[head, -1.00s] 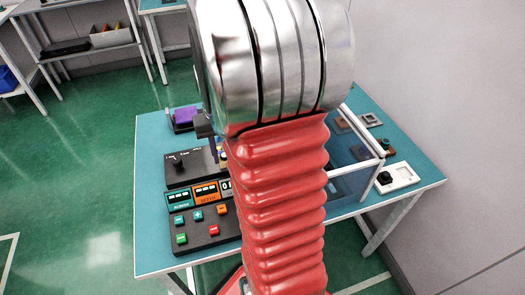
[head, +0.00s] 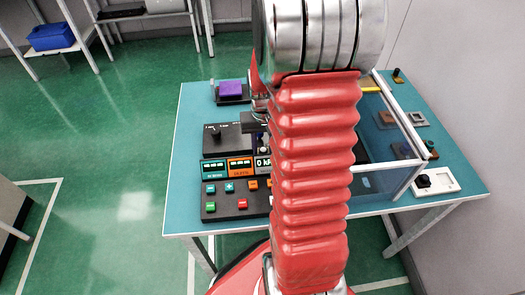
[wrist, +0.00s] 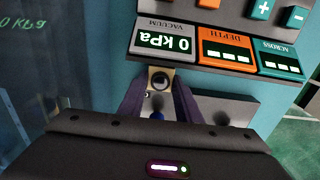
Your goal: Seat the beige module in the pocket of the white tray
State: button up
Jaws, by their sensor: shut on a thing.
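In the wrist view my gripper (wrist: 159,98) has its two dark purple-grey fingers closed on a small beige module (wrist: 152,72). The module shows a round dark lens-like spot in its face. It is held in front of the console's displays, and the gap between it and the surface behind cannot be judged. In the head view my red arm hides most of the gripper and the module. A white plate-like piece (head: 442,187) with a black knob lies at the table's right front; I cannot tell whether it is the white tray. No pocket is clearly visible.
A control console (head: 228,201) with buttons and displays sits at the table's front left. A purple block (head: 231,88) rests on a dark stand behind it. A clear-walled enclosure (head: 404,172) stands right of my arm. Brown and grey square pieces (head: 417,118) lie beyond it.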

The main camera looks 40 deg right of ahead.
aim_at(263, 149)
jog(key=shift+f, duration=0.8)
jog(key=shift+f, duration=0.1)
jog(key=o, duration=1.1)
jog(key=shift+c, duration=0.2)
notch_tip(263, 149, up, 12)
